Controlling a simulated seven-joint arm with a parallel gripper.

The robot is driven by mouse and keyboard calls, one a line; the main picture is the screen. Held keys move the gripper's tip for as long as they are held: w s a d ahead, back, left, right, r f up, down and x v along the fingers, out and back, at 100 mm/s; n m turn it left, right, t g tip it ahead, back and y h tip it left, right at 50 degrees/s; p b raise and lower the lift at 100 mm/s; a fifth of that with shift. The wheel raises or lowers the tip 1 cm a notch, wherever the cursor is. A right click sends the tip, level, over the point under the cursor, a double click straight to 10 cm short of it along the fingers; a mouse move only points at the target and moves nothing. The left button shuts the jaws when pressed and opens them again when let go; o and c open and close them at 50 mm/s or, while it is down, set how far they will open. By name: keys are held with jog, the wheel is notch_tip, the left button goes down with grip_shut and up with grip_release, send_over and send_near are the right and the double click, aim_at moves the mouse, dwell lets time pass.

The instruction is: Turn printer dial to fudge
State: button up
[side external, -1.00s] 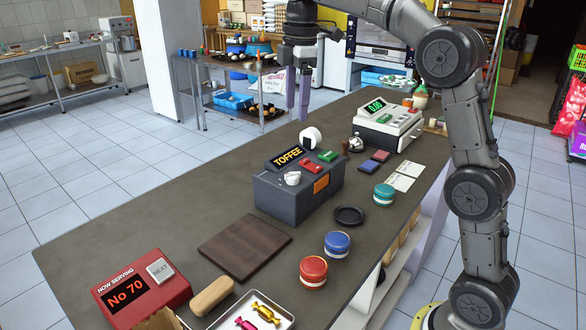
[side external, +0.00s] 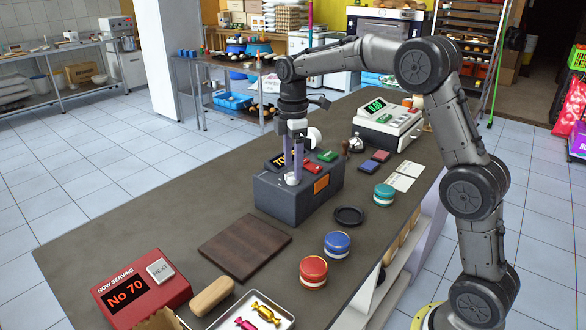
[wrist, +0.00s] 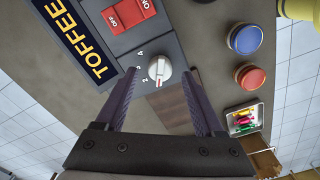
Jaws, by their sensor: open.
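The printer (side external: 291,207) is a dark grey box on the counter. Its white dial (side external: 292,178) sits on top, and it also shows in the wrist view (wrist: 159,69). The printer's display (wrist: 73,37) reads TOFFEE in the wrist view; in the side view my gripper partly covers it. My gripper (side external: 293,172) points down over the dial with its fingers open. In the wrist view the fingers of my gripper (wrist: 160,90) stand on either side of the dial, with gaps to it.
A red switch (wrist: 128,11) and a green button (side external: 327,155) are on the printer near the dial. A wooden board (side external: 244,246) lies in front, a cash register (side external: 388,125) stands behind, and blue (side external: 338,244) and red (side external: 313,271) tins stand to the right.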

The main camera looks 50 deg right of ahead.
jog(key=shift+f, duration=0.95)
grip_shut()
